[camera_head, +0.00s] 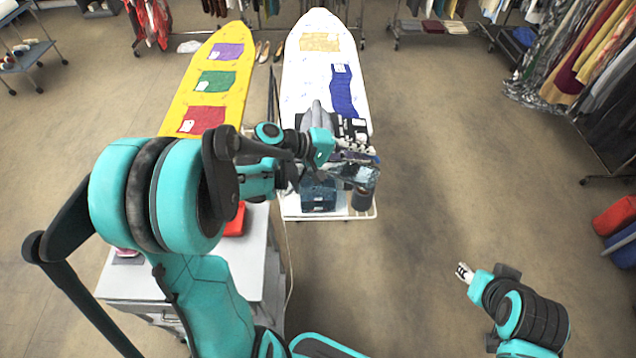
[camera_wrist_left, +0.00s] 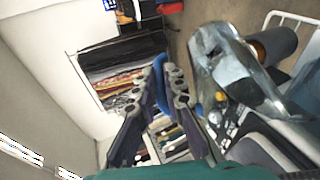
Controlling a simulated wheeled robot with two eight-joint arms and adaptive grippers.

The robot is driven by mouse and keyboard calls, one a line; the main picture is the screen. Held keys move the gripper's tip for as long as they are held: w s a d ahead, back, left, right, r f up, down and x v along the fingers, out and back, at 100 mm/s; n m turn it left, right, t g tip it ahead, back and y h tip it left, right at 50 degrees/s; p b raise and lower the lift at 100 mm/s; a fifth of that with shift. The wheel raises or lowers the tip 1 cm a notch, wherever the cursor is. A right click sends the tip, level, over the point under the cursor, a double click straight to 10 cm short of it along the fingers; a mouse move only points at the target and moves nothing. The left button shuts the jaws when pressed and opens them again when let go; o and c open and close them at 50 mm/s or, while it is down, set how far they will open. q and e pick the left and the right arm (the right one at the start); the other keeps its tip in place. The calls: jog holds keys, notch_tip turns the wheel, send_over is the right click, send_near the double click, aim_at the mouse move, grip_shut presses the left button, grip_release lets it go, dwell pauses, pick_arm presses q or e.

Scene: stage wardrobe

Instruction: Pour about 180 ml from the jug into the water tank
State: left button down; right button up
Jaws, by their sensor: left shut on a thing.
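My left gripper (camera_head: 350,152) is shut on the blue handle of the clear jug (camera_head: 362,175), above the end of the white ironing board. The left wrist view shows the fingers (camera_wrist_left: 168,78) around the handle and the clear jug body (camera_wrist_left: 222,62) beside them. The jug looks tilted; its water level cannot be made out. A dark blue, box-like water tank (camera_head: 318,196) sits at the board's near end, just left of and below the jug. Whether water is flowing is not clear. My right gripper (camera_head: 463,272) is away at the lower right, its opening too small to judge.
A dark cylinder (camera_head: 361,199) stands close to the right of the tank, by the white rack's edge. A blue cloth (camera_head: 344,90) lies on the white board. A yellow board (camera_head: 172,120) stands left of it.

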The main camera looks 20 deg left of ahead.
aim_at(378, 163)
pick_arm(q)
jog(key=shift+a, duration=0.1)
jog(key=shift+r, duration=0.15)
jog(key=d+p, duration=0.1)
jog(key=d+y+p, duration=0.1)
jog(key=p, duration=0.1)
jog(key=r+y+p, duration=0.1)
jog(key=shift+w+d+m+g+p, duration=0.25)
jog(key=shift+d+m+g+p, duration=0.1)
jog(key=shift+d+m+g, duration=0.05)
jog(key=shift+d+f+y, duration=0.25)
jog(key=shift+f+y, duration=0.2)
jog(key=shift+y, duration=0.25)
jog(key=shift+w+d+f+m+g+y+p, duration=0.2)
jog(key=shift+d+m+g+y+p, duration=0.2)
jog(key=shift+y, duration=0.2)
jog(key=shift+d+f, duration=0.1)
jog(key=shift+d, duration=0.1)
jog(key=shift+a, duration=0.1)
